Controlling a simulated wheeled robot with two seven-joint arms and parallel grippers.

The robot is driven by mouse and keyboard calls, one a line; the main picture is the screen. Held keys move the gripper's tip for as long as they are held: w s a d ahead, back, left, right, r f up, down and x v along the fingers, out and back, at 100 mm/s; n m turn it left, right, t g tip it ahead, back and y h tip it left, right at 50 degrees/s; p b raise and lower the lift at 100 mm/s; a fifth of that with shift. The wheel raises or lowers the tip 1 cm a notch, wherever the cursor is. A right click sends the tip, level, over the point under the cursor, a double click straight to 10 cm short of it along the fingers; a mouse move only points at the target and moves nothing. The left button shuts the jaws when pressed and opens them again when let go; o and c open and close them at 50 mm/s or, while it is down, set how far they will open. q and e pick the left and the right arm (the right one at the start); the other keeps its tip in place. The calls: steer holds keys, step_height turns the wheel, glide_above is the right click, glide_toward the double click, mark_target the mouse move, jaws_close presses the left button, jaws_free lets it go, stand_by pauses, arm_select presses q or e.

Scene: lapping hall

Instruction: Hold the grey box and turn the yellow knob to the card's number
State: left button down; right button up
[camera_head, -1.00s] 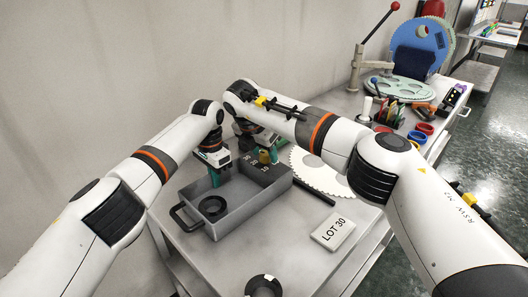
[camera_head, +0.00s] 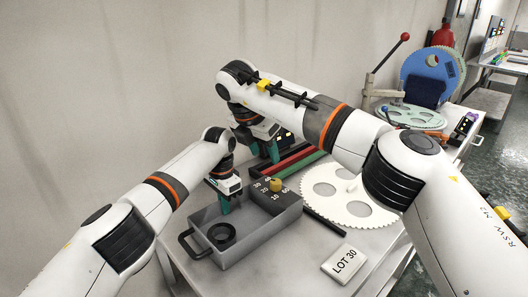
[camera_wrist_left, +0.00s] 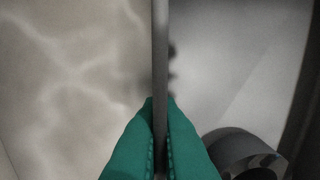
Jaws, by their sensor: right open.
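The grey box (camera_head: 268,226) sits on the table, with an open tray part and a dark dial panel at its far right end. The yellow knob (camera_head: 276,185) stands on that panel among small white numbers; its exact pointing direction is unclear. The card (camera_head: 345,263) reads "LOT 30" and lies in front of the box. My left gripper (camera_head: 226,206) is shut on the box's far wall; its green fingers (camera_wrist_left: 160,112) pinch the thin wall in the left wrist view. My right gripper (camera_head: 270,153) is open, behind and above the knob, apart from it and partly hidden by its arm.
A dark ring (camera_head: 222,235) lies inside the box's tray. A white toothed disc (camera_head: 345,200) lies right of the box. Red and green bars (camera_head: 297,160) lie behind it. A lapping machine with pale green discs (camera_head: 412,116) stands at the back right.

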arm_select(q)
steer(key=c, duration=1.5)
jaws_free()
steer(key=shift+c, duration=0.2)
